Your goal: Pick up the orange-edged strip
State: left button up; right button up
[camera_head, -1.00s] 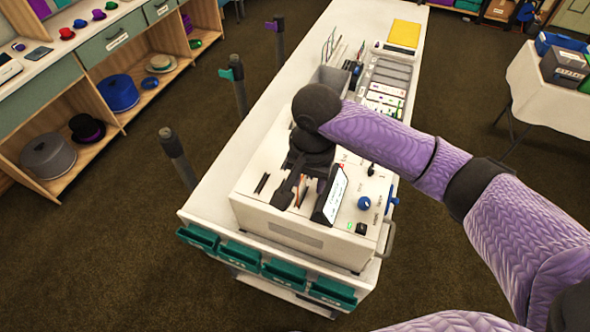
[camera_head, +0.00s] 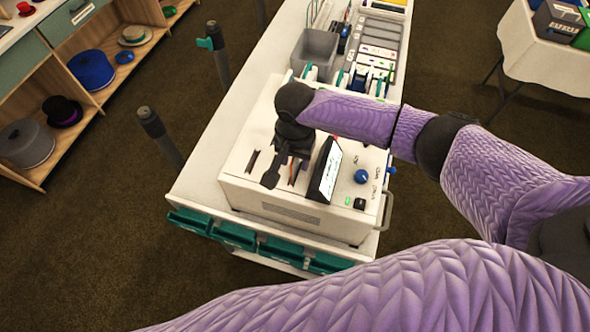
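My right gripper (camera_head: 283,175) points down over the top of a white box-shaped device (camera_head: 268,199) on the cart. Its dark fingers are close to the slots in the device's top. A thin strip with an orange edge (camera_head: 293,172) shows at a slot beside the fingers; it is small and partly hidden. I cannot tell whether the fingers touch it or how far apart they are. My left gripper is not in view.
The device has a tilted screen (camera_head: 325,170) and a blue knob (camera_head: 361,176) right of the gripper. Behind are a grey bin (camera_head: 315,50) and a rack of strips (camera_head: 378,52). Teal trays (camera_head: 235,235) line the cart's front. Dark posts (camera_head: 158,138) stand at left.

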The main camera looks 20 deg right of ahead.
grip_shut()
notch_tip(320, 180, up, 10)
jog(key=shift+r+p, duration=0.1)
jog(key=shift+p, duration=0.7)
